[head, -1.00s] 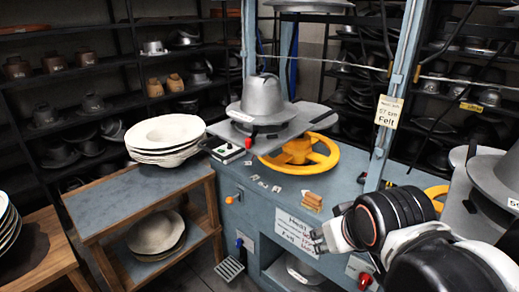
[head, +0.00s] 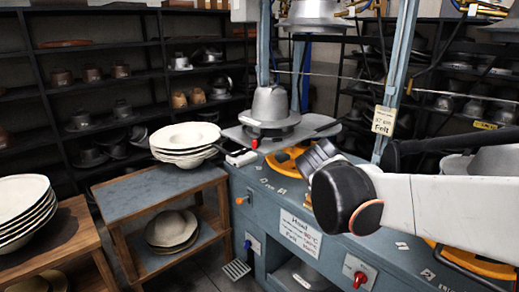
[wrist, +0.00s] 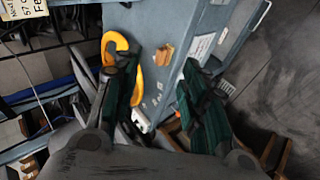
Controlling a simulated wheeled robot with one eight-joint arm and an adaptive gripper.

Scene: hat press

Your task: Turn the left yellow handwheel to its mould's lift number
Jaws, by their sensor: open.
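The left yellow handwheel (head: 285,163) lies flat on the blue press bench, under the plate that carries a grey hat mould (head: 270,104). My wrist and gripper body cover its right side in the head view. In the wrist view part of its yellow rim (wrist: 116,42) curves behind the left finger. My gripper (wrist: 158,90) is open and empty, with dark green finger pads apart. I cannot tell whether a finger touches the rim. A tag (head: 384,120) on the blue post reads 57 cm Felt; no lift number is legible.
A sign (head: 299,234) headed Heat is on the bench front, beside a red knob (head: 360,279). The right yellow handwheel (head: 478,262) is partly behind my arm. White hat bodies (head: 186,137) stand on a side table at left. Blue posts rise near my arm.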

